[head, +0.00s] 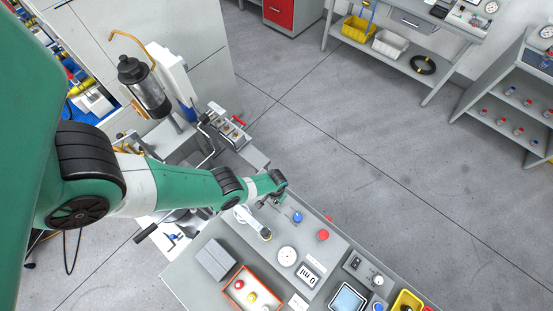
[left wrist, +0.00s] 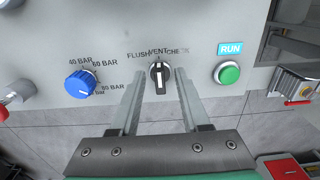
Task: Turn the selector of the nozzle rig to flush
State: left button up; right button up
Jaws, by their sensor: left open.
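The selector (left wrist: 159,75) is a small black knob with a white mark, centred in the left wrist view on a light grey panel. The labels FLUSH, VENT and CHECK run above it from left to right. Its bar stands upright, in line with VENT. My left gripper (left wrist: 160,88) is open, with one finger on each side of the selector and visible gaps between. Whether the fingertips reach the knob's depth is hard to tell. In the head view my left gripper (head: 271,199) is over the bench panel; the selector is not discernible there. My right gripper is not in view.
A blue pressure knob (left wrist: 82,83) sits left of the selector and a green RUN button (left wrist: 228,72) right of it. In the head view a red button (head: 323,235), a gauge (head: 287,256) and an orange-rimmed tray (head: 239,286) are nearby. The floor beyond is clear.

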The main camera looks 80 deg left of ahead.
pick_arm(q)
grip_shut()
jog(key=shift+n, duration=0.3)
dwell(0.3)
jog(key=n, duration=0.4)
jog(key=shift+w+d+b, duration=0.15)
jog(key=shift+b, duration=0.2)
jog(key=shift+w+n, duration=0.1)
jog(key=shift+n, duration=2)
